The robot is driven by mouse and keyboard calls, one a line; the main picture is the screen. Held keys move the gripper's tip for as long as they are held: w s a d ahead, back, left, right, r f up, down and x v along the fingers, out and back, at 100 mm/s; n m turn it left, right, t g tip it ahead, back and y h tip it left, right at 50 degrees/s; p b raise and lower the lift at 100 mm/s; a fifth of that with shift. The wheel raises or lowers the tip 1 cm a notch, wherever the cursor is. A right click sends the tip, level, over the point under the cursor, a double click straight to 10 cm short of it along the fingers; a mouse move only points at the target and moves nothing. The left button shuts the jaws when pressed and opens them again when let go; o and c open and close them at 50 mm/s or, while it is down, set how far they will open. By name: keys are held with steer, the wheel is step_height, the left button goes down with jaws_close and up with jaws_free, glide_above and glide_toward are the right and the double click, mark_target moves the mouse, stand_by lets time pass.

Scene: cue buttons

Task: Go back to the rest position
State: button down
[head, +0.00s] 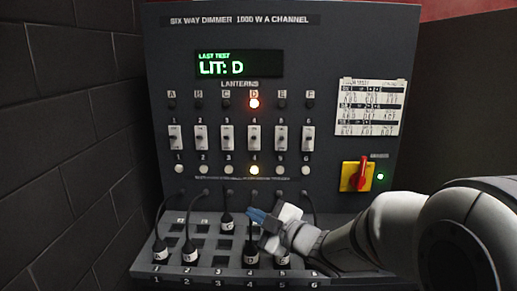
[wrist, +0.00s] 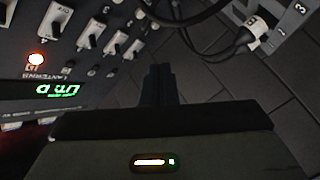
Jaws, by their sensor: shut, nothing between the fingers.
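My gripper (head: 257,216) is shut and empty in the head view, just in front of the dimmer panel (head: 330,50) and above the sloped socket shelf (head: 146,262). Its closed dark fingers (wrist: 160,85) show in the wrist view. The display (head: 238,64) reads "LAST TEST LIT: D". The other lantern lamps are dark. I cannot tell whether the fingers touch a plug or cable behind them.
Several black plugs, one of them at the left (head: 160,250), stand in the shelf with cables running up to the panel. A red rotary switch (head: 361,173) on a yellow plate is at right, near a label card (head: 371,106). A brick wall (head: 60,130) stands left.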

steer(key=s+d+f+m+g+h, duration=0.1)
steer(key=s+d+f+m+h, duration=0.1)
steer(key=d+m+h, duration=0.45)
steer(key=s+d+f+m+h, duration=0.25)
steer(key=d+m+h, duration=0.25)
steer(key=d, duration=0.3)
steer(key=s+f+m+g, duration=0.2)
steer(key=s+m+g, duration=0.1)
steer(key=s, duration=0.6)
steer(key=s+d+f+m+g, duration=0.1)
steer(key=s+m+g, duration=0.3)
steer(key=s, duration=0.5)
steer(key=shift+s+f+g, duration=0.35)
steer(key=shift+f+g, duration=0.4)
steer(key=shift+g, duration=0.15)
steer(key=shift+h, duration=0.25)
